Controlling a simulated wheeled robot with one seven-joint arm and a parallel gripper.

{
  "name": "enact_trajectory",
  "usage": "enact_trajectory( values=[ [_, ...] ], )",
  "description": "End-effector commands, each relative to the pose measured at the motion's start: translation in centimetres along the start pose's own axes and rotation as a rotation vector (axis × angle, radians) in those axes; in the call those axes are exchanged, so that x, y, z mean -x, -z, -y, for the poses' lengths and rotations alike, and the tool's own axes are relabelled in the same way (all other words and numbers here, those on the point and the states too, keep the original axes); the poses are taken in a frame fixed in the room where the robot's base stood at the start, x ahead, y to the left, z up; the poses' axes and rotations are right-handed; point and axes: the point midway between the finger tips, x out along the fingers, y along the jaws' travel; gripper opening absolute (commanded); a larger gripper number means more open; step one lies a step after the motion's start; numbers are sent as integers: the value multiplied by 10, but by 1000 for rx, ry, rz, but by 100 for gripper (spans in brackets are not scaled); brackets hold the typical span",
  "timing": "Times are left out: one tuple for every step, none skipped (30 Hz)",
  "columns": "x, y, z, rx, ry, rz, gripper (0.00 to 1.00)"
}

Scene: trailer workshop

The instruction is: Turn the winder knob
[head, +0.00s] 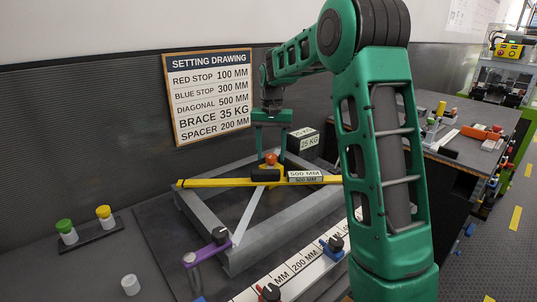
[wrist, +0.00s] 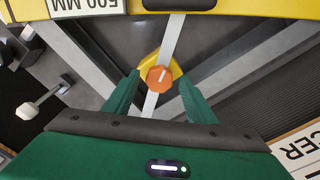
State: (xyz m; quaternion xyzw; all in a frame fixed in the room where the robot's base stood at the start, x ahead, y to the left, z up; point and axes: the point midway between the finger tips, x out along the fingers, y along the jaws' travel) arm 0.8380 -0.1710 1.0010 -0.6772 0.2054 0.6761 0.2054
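The winder knob appears to be the orange knob (head: 270,159) with a pale line on its top; it also shows in the wrist view (wrist: 161,78). It sits on a yellow bracket (wrist: 172,62) by a pale diagonal strip (head: 247,214). My gripper (head: 271,155) points down at the knob and is open. In the wrist view my gripper (wrist: 160,79) has one finger on each side of the knob, with a visible gap on both sides. I cannot tell whether the fingertips are level with the knob or a little above it.
A yellow bar (head: 225,182) with a black block (head: 265,175) and a "500 MM" label crosses the grey frame (head: 195,220) close by. A "25 KG" block (head: 303,142) stands just right of my gripper. A purple clamp (head: 207,248) is at the frame's front corner.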

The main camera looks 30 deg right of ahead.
Motion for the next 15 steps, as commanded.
enact_trajectory(
  values=[
    [0,0,0,0,0,0,51],
    [1,0,0,0,0,0,51],
    [3,0,0,0,0,0,51],
    [5,0,0,0,0,0,51],
    [7,0,0,0,0,0,51],
    [12,0,0,0,0,0,51],
    [16,0,0,0,0,-1,51],
    [21,0,0,0,0,-1,51],
    [28,1,0,0,0,-2,51],
    [34,1,0,0,1,-2,51],
    [40,1,0,0,0,-2,51],
    [48,1,1,0,1,-3,51],
    [53,1,0,0,1,-2,51],
    [59,1,1,0,1,-3,51],
    [66,1,1,0,0,-2,51]
  ],
)
